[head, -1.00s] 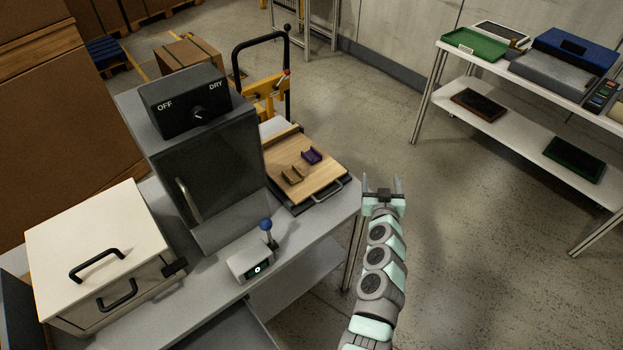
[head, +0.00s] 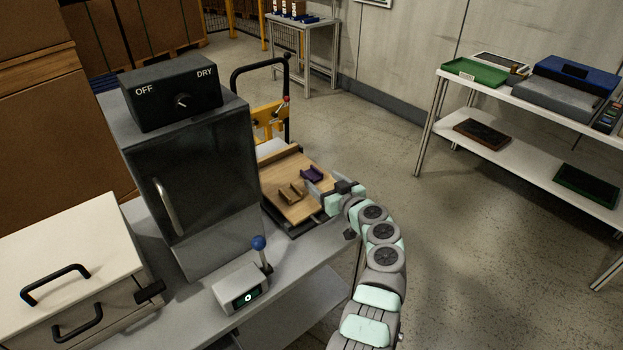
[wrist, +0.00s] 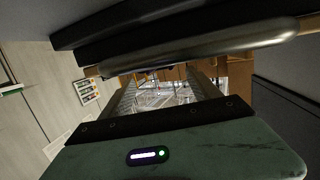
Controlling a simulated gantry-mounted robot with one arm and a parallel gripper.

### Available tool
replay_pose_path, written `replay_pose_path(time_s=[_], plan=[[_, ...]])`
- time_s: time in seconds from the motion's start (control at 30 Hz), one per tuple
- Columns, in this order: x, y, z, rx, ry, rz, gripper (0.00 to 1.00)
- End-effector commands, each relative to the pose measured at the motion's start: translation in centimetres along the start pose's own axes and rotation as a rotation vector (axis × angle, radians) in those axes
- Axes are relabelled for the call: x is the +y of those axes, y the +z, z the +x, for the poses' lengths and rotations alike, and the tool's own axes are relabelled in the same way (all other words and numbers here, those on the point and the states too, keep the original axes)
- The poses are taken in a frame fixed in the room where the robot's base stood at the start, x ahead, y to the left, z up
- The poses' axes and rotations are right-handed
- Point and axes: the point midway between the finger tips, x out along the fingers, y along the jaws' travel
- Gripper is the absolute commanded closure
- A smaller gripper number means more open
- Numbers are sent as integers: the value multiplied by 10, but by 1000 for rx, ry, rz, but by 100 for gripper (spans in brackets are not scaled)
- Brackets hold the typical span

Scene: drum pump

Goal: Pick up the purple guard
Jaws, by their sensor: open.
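The purple guard (head: 312,173) is a small channel-shaped piece on the wooden board (head: 280,202), at the board's right side in the head view. My gripper (head: 328,196) is at the board's right edge, just below and right of the purple guard and apart from it. In the wrist view my gripper (wrist: 165,92) is open, with its two fingers spread and nothing between them. The purple guard cannot be made out in the wrist view.
A tan guard (head: 291,193) lies on the board left of the purple one. A dark cabinet (head: 190,180) stands left of the board. A control box with a blue-knobbed lever (head: 240,288) sits in front.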

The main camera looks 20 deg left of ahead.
Motion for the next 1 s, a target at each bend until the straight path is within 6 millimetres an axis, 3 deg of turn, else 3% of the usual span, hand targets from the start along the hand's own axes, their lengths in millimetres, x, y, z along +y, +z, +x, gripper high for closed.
replay_pose_path(time_s=[1.0], plan=[[-5,6,58,-2,0,3,28]])
